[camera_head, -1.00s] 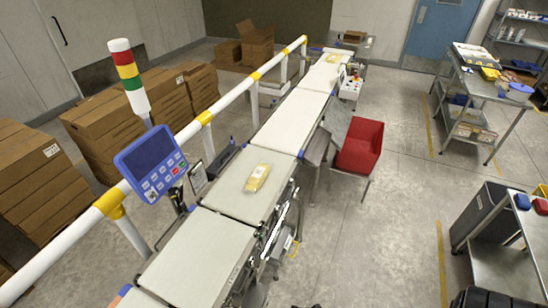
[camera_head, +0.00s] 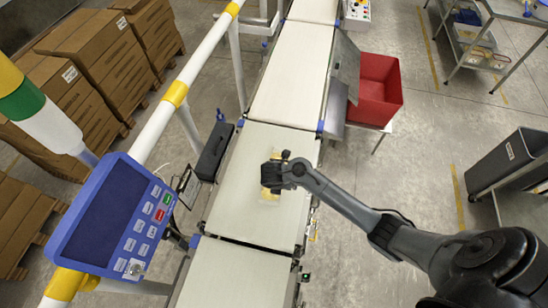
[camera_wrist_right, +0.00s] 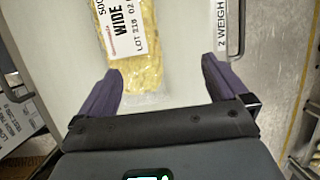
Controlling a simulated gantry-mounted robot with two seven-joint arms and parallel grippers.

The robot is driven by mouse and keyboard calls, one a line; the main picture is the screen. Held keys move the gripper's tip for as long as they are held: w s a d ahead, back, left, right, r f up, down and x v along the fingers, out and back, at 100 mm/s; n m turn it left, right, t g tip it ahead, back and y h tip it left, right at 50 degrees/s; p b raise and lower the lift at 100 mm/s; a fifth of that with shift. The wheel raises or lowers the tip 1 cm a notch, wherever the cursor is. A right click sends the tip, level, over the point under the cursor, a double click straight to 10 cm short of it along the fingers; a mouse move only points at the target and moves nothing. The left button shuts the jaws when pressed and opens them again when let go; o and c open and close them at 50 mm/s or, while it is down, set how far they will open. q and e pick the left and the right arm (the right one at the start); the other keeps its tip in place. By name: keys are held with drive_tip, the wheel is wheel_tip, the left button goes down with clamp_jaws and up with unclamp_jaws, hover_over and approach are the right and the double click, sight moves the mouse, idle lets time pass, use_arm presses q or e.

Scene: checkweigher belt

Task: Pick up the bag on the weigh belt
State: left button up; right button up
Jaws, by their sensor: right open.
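The bag (camera_head: 269,194) lies on the weigh belt (camera_head: 250,225), partly hidden under my right gripper (camera_head: 271,178) in the head view. In the right wrist view the bag (camera_wrist_right: 140,55) is clear with yellow contents and a white label reading "WIDE". My right gripper (camera_wrist_right: 160,92) is open there, with one dark finger on each side of the bag's near end. My left gripper is not in view.
A blue control panel (camera_head: 113,218) and white guard rail (camera_head: 160,124) stand left of the belt. A red bin (camera_head: 377,90) stands at the right. Stacked brown boxes (camera_head: 95,60) are at the far left. The belt around the bag is clear.

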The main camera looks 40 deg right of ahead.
drive_tip(key=shift+t, duration=0.5)
drive_tip(key=w, duration=0.1)
drive_tip(key=w+r+b, duration=0.1)
drive_tip(key=w+r, duration=0.1)
drive_tip(key=shift+w+d, duration=0.3)
drive_tip(key=shift+w, duration=0.1)
drive_tip(key=x, duration=0.1)
drive_tip(key=b+x, duration=0.1)
drive_tip(key=x, duration=0.1)
drive_tip(key=shift+w+d+f, duration=0.2)
drive_tip(key=shift+w, duration=0.2)
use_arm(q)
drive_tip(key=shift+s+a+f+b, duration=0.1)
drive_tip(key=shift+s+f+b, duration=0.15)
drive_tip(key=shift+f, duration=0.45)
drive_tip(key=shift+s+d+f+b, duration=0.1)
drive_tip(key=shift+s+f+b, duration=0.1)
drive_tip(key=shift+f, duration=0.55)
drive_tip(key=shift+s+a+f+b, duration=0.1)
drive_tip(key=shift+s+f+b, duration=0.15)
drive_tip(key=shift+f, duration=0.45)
use_arm(e)
drive_tip(key=shift+x, duration=3.05)
drive_tip(key=shift+w, duration=0.2)
drive_tip(key=shift+r, duration=0.1)
drive_tip(key=c, duration=1.1)
